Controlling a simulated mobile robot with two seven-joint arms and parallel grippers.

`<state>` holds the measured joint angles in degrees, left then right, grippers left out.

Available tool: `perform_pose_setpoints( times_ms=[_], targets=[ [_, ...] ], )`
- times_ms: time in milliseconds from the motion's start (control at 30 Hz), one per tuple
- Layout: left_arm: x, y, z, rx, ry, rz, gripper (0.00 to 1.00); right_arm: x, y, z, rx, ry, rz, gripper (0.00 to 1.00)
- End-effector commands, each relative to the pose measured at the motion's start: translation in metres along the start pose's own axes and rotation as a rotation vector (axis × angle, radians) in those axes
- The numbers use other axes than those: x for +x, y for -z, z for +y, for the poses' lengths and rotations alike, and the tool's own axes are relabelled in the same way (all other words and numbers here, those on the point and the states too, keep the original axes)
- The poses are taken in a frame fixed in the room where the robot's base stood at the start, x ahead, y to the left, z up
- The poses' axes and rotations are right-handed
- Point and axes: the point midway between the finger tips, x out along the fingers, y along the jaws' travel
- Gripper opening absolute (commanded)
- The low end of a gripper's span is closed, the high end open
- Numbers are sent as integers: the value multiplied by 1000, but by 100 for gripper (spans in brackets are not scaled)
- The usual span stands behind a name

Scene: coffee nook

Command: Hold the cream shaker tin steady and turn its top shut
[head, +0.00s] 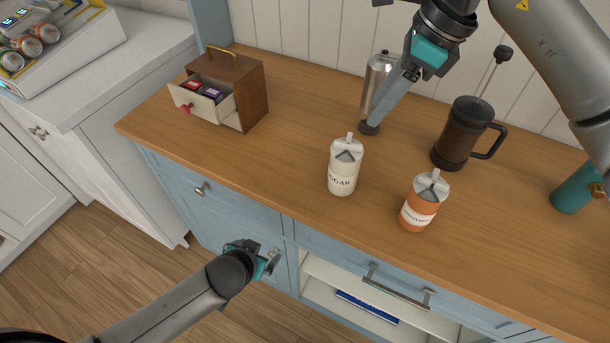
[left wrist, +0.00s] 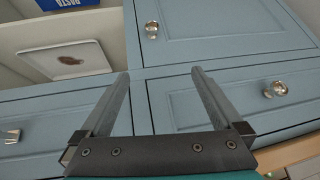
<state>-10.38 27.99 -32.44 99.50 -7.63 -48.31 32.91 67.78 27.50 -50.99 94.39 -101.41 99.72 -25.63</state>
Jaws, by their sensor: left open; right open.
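The cream shaker tin (head: 342,179), its label partly reading "GAR", stands upright on the wooden counter, with a pale spouted top (head: 347,151) on it. My right gripper (head: 371,126) comes down from above, behind and to the right of the tin, apart from it; its fingers overlap in this view, and it is open and empty. My left gripper (head: 268,264) is low in front of the cabinets, left of and below the tin. In the left wrist view my left gripper (left wrist: 160,76) is open and empty, with its fingers facing the blue cabinet fronts.
An orange shaker tin (head: 417,211) stands right of the cream one. A brown French press (head: 463,134), a steel cylinder (head: 377,78) and a wooden box (head: 243,90) with an open drawer stand farther back. A drawer handle (head: 398,290) sticks out below the counter's front edge.

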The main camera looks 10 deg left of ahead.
Motion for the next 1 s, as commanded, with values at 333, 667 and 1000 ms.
perform_pose_setpoints(
  times_ms=[333, 667, 1000],
  targets=[
    [-83, 71, 24, -40, -41, 141, 100, 0, 0, 0, 0, 0, 0, 50],
    [-167, 163, 51, 60, -272, 457, 100, 0, 0, 0, 0, 0, 0, 50],
    [-201, 198, 64, 122, -361, 604, 100, 0, 0, 0, 0, 0, 0, 50]
  ],
)
